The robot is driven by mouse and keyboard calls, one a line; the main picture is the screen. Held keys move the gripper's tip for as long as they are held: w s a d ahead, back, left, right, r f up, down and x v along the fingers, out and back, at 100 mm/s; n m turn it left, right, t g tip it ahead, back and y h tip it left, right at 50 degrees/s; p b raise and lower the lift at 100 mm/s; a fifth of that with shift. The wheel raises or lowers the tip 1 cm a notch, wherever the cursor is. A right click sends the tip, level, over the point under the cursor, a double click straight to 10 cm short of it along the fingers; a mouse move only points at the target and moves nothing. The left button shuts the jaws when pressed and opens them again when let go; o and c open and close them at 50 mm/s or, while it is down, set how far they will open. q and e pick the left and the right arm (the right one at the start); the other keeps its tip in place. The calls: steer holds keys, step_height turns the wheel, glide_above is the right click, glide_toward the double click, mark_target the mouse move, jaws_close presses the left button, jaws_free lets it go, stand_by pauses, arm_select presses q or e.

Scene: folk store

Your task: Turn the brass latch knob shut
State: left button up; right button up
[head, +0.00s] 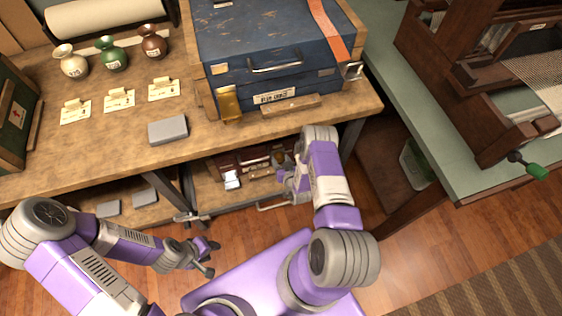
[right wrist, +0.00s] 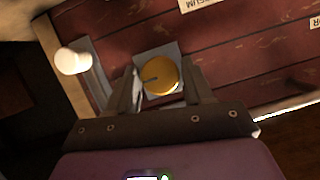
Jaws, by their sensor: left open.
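The brass latch knob (right wrist: 160,74) shows in the right wrist view, on a grey square plate on the front of a worn red case (right wrist: 235,50). A dark line on the knob runs toward its left edge. My right gripper (right wrist: 160,90) has one finger on each side of the knob, close to its edges; whether they press on it I cannot tell. In the head view my right gripper (head: 288,180) is at the red case (head: 228,163) on the lower shelf, and the knob cannot be made out. My left gripper (head: 208,257) is open and empty above the floor.
A blue chest (head: 270,45) stands on the workbench (head: 100,145) above the lower shelf. A grey block (head: 168,130), paper tags and three small vases are also on the bench. A white cylindrical peg (right wrist: 72,62) sits left of the knob. A loom (head: 480,80) stands at right.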

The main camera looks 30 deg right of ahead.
steer(key=c, duration=0.6)
steer(key=shift+c, duration=0.2)
steer(key=n+h, duration=0.2)
steer(key=shift+a+n+p, duration=0.2)
steer(key=shift+n+p, duration=0.1)
steer(key=shift+n, duration=0.1)
steer(key=n+h, duration=0.1)
steer(key=n, duration=0.1)
steer(key=shift+a+f+n+g+h, duration=0.1)
steer(key=shift+n+g+h, duration=0.2)
steer(key=shift+g+h, duration=0.1)
steer(key=n+h, duration=0.1)
steer(key=n, duration=0.1)
steer(key=shift+n+b, duration=0.3)
steer(key=n+t+h, duration=0.1)
steer(key=n+h, duration=0.2)
steer(key=n, duration=0.1)
steer(key=shift+f+n, duration=0.15)
steer(key=shift+n, duration=0.25)
